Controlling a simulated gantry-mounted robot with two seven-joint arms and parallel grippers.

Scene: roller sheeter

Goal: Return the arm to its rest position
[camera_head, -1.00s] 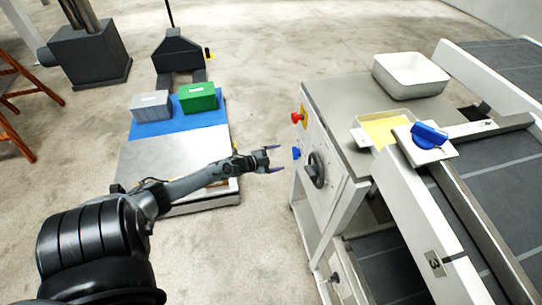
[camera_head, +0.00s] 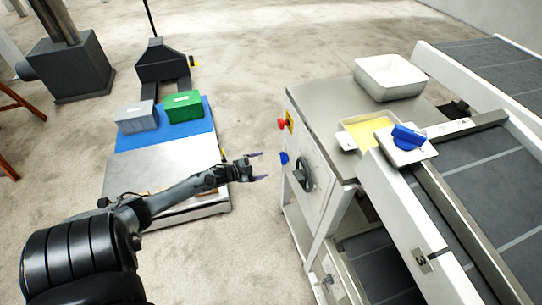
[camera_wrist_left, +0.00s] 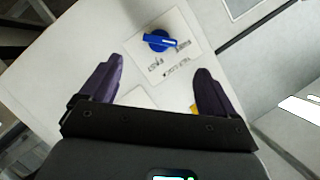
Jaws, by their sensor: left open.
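My left gripper (camera_head: 263,166) is open and empty in the head view. It appears just left of the machine's front panel (camera_head: 310,193), with a gap in the picture between the fingertips and the panel. In the left wrist view, the two dark purple fingers (camera_wrist_left: 159,66) are spread apart with nothing held between them. Beyond them a blue knob (camera_wrist_left: 159,40) on a labelled white plate (camera_wrist_left: 172,62) shows. I cannot tell which of the machine's blue knobs this is. My right gripper is not in view.
The roller sheeter (camera_head: 325,112) stands at right, bearing a white tub (camera_head: 388,77), a yellow-filled tray (camera_head: 347,140) and a blue knob (camera_head: 408,137). At left, a low platform (camera_head: 150,172) carries a grey box (camera_head: 137,117) and a green box (camera_head: 183,106). Bare floor (camera_head: 262,230) separates them.

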